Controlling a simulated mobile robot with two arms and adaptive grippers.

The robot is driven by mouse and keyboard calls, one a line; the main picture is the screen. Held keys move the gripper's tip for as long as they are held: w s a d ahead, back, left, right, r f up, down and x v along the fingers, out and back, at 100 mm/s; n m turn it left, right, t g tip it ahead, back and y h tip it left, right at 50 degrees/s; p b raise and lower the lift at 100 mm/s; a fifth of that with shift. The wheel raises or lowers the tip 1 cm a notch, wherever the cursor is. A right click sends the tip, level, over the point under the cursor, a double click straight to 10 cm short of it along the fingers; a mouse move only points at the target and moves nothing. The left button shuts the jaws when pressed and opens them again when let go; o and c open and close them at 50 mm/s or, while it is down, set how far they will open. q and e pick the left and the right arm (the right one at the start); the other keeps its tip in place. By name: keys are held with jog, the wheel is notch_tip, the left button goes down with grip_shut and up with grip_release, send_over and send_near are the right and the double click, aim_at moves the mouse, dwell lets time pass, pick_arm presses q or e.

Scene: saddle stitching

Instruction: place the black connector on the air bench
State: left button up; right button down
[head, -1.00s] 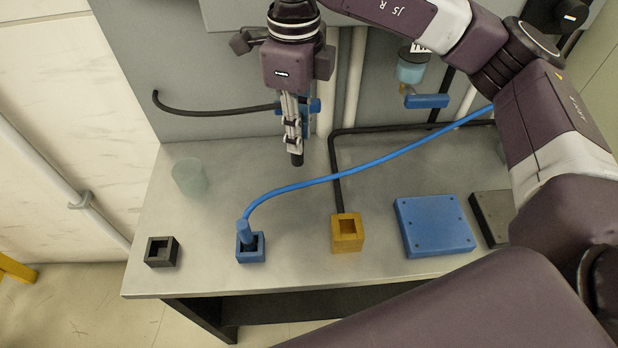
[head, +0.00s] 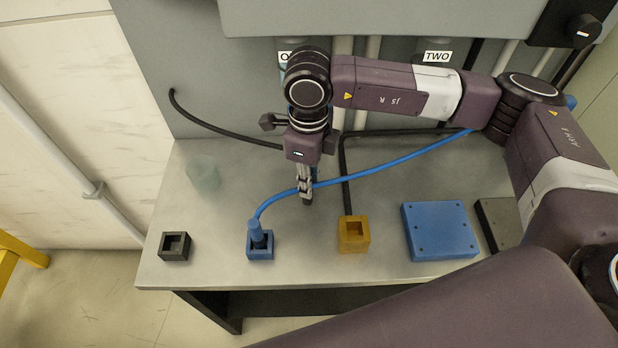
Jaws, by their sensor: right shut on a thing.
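My right gripper (head: 305,187) is shut on the black connector (head: 308,201). Only the connector's dark lower end shows below the fingertips. It points down, in front of the blue hose (head: 372,170) in the picture; whether they touch I cannot tell. The air bench (head: 205,218) is a grey metal top. It carries a black square socket (head: 175,246) at the left, a blue socket (head: 260,246) holding the upright blue connector (head: 257,233), and a yellow socket (head: 353,234). The gap between connector and bench top is unclear. My left gripper is out of view.
A translucent cup (head: 203,172) stands at the back left. A blue plate (head: 440,231) and a dark plate (head: 499,224) lie at the right. A black hose (head: 215,129) hangs along the back panel.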

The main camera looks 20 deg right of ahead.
jog(key=shift+f, duration=0.1)
jog(key=c, duration=2.2)
grip_release()
jog(key=o, duration=0.4)
jog(key=shift+o, duration=0.2)
jog(key=shift+r, duration=0.2)
jog(key=shift+w+r, duration=0.1)
jog(key=shift+r, duration=0.15)
notch_tip(320, 180, up, 11)
jog(key=b, duration=0.3)
jog(key=shift+r, duration=0.2)
